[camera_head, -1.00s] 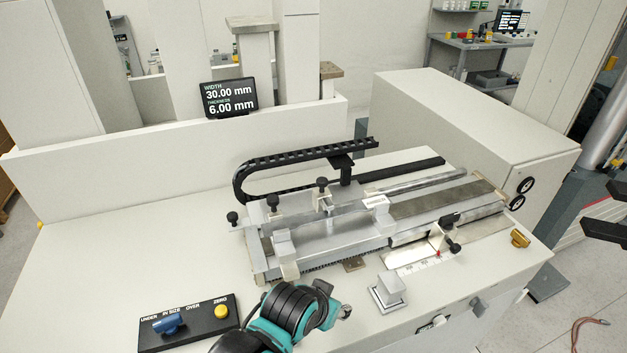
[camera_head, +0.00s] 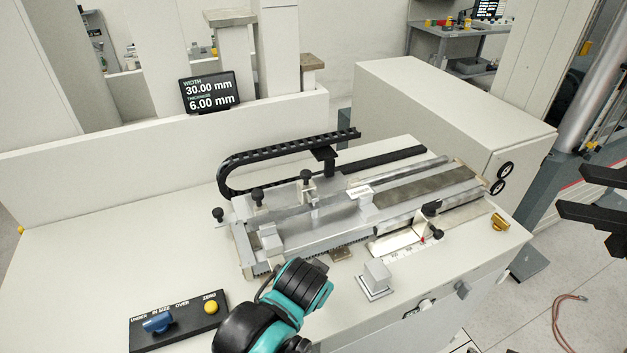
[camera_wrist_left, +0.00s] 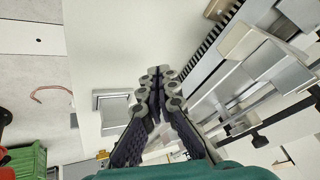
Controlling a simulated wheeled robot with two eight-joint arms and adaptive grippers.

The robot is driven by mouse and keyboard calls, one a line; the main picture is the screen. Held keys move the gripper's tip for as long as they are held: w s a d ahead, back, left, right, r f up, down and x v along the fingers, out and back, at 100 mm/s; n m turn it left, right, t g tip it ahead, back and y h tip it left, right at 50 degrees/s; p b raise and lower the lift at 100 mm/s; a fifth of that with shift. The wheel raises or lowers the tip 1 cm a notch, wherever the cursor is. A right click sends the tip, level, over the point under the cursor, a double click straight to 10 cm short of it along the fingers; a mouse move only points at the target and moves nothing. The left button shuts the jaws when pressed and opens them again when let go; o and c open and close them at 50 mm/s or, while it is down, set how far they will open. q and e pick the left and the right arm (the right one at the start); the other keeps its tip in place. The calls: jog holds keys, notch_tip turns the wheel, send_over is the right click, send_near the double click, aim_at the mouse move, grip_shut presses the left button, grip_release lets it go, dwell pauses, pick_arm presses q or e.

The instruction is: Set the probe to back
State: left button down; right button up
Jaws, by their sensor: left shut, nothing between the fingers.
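The measuring fixture (camera_head: 410,190) lies on the white bench, with metal rails, pale blocks and black knobs. I cannot tell for sure which part is the probe. A pale block with a small label (camera_head: 360,192) stands mid-fixture; a bracket with black knobs (camera_head: 432,210) is at its front right. My left arm (camera_head: 300,285) is in front of the fixture in the head view, and its fingertips are hidden there. In the left wrist view my left gripper (camera_wrist_left: 160,78) is shut and empty, with the fixture's blocks (camera_wrist_left: 262,62) to its right, apart from it.
A square metal block on a base (camera_head: 376,278) stands in front of the fixture. A control panel (camera_head: 180,322) with a blue switch and yellow button is front left. A display (camera_head: 210,92) reads 30.00 mm and 6.00 mm. Dark bars (camera_head: 590,213) at the right edge are unclear.

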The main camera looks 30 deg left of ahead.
aim_at(309, 177)
pick_arm(q)
jog(key=w+a+r+m+y+p, duration=0.2)
jog(key=w+a+r+m+y, duration=0.1)
jog(key=w+r+y, duration=0.3)
jog(key=w+d+r+m+t+y+p, duration=0.1)
jog(key=w+d+r+t+y+p, duration=0.1)
jog(key=w+d+r+y, duration=0.3)
jog(key=shift+w+r+y+p, duration=0.35)
jog(key=shift+w+r+y, duration=0.4)
jog(key=shift+r, duration=0.1)
jog(key=b+x, duration=0.2)
jog(key=x, duration=1.1)
jog(key=shift+w, duration=0.2)
jog(key=shift+w+a+m+t, duration=0.25)
jog(key=shift+m+t, duration=0.05)
jog(key=w+x, duration=0.1)
jog(key=x, duration=0.6)
jog(key=shift+r+b, duration=0.35)
jog(key=shift+r, duration=0.1)
